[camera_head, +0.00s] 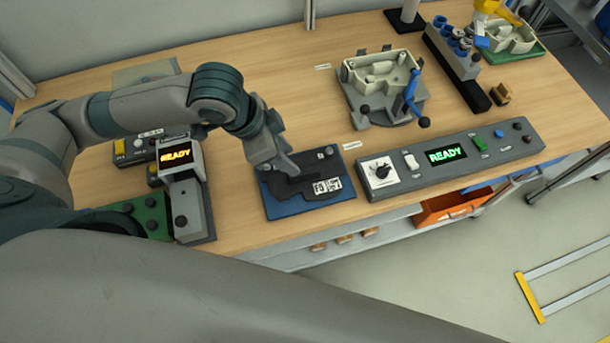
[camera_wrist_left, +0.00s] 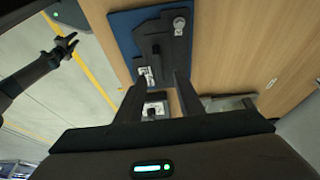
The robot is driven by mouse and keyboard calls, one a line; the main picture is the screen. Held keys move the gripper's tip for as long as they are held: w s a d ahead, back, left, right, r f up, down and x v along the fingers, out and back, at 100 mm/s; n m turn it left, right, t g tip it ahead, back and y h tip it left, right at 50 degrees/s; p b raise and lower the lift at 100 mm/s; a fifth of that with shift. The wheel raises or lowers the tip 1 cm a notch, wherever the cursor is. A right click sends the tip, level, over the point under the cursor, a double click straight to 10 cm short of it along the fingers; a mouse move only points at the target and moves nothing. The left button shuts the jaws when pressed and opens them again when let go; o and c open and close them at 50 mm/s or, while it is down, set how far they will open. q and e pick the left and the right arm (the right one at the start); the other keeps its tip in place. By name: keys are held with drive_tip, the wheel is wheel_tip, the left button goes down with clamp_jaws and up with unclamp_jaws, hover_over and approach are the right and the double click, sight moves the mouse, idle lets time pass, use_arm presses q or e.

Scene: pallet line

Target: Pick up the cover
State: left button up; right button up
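The cover (camera_head: 298,187) looks like a flat dark grey piece lying on a blue plate (camera_head: 312,209) at the table's front edge. In the left wrist view the dark piece (camera_wrist_left: 177,52) has a raised black bar, a round metal part and white labels. My left gripper (camera_head: 287,172) is just above it and hides part of it. In the left wrist view its two fingers (camera_wrist_left: 162,82) stand apart with nothing between them. Contact with the cover cannot be told. My right gripper (camera_wrist_left: 67,45) shows small in the left wrist view, over the floor, its fingers apart.
A device with a READY display (camera_head: 176,157) stands left of the plate. A grey control panel (camera_head: 447,157) is at its right. Behind, a fixture (camera_head: 394,107) holds a cream housing (camera_head: 379,74). An orange bin (camera_head: 452,208) is below the table edge. Bare table lies behind the plate.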

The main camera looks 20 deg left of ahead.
sight(305, 172)
use_arm(q)
drive_tip(key=shift+x, duration=1.3)
drive_tip(key=shift+d, duration=0.1)
drive_tip(key=shift+w+d+f+p, duration=0.15)
drive_tip(key=shift+d+f+p, duration=0.2)
drive_tip(key=shift+f+p, duration=0.25)
drive_tip(key=p+x, duration=0.1)
drive_tip(key=x, duration=0.2)
drive_tip(key=shift+d, duration=0.15)
drive_tip(key=shift+w+d+f, duration=0.1)
drive_tip(key=shift+f, duration=0.25)
clamp_jaws()
